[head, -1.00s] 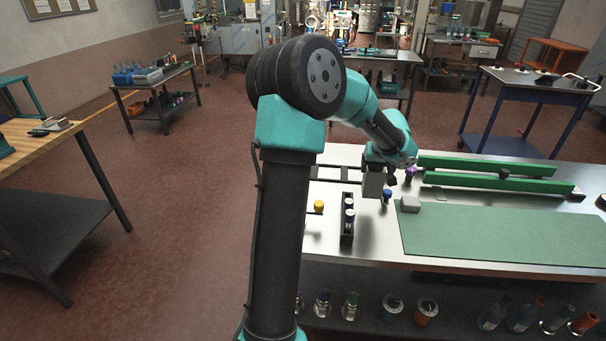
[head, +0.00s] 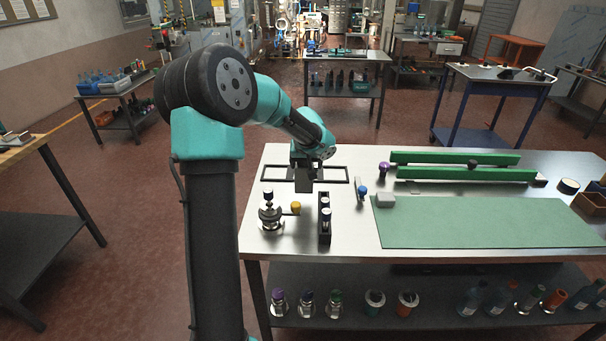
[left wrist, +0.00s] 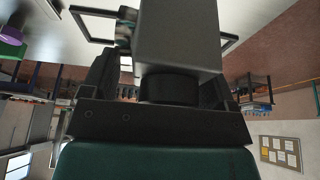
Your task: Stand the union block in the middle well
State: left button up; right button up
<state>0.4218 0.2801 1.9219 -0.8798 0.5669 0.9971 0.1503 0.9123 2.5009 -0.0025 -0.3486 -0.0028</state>
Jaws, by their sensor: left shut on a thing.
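My left gripper (head: 304,164) is above the black frame, pointing down. It is shut on a dark grey block (head: 303,183), which I take to be the union block. In the left wrist view the block (left wrist: 178,38) is large and boxy with a black round part between the fingers. The black frame (head: 334,181) lies on the steel table, with an open rectangle showing on either side of the block. The block and gripper hide the frame's middle. I cannot tell whether the block touches the frame or table. My right gripper is not in view.
A black rack with bottles (head: 325,222), a yellow knob (head: 295,208) and a metal fitting (head: 269,213) stand in front of the frame. A blue-topped piece (head: 362,191) is to the right. A green mat (head: 480,222) and green rails (head: 456,159) lie farther right.

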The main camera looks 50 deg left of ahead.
pick_arm(q)
jog(key=w+a+f, duration=0.1)
jog(key=w+a, duration=0.9)
jog(key=a, duration=0.1)
jog(key=shift+a+f, duration=0.15)
jog(key=shift+a, duration=0.2)
jog(key=shift+w+a, duration=0.1)
jog(key=shift+w, duration=0.1)
jog(key=shift+w+a+f, duration=0.1)
jog(key=shift+f, duration=1.7)
jog(key=shift+f, duration=0.1)
jog(key=o, duration=1.4)
jog(key=shift+f, duration=0.1)
jog(key=v, duration=1.2)
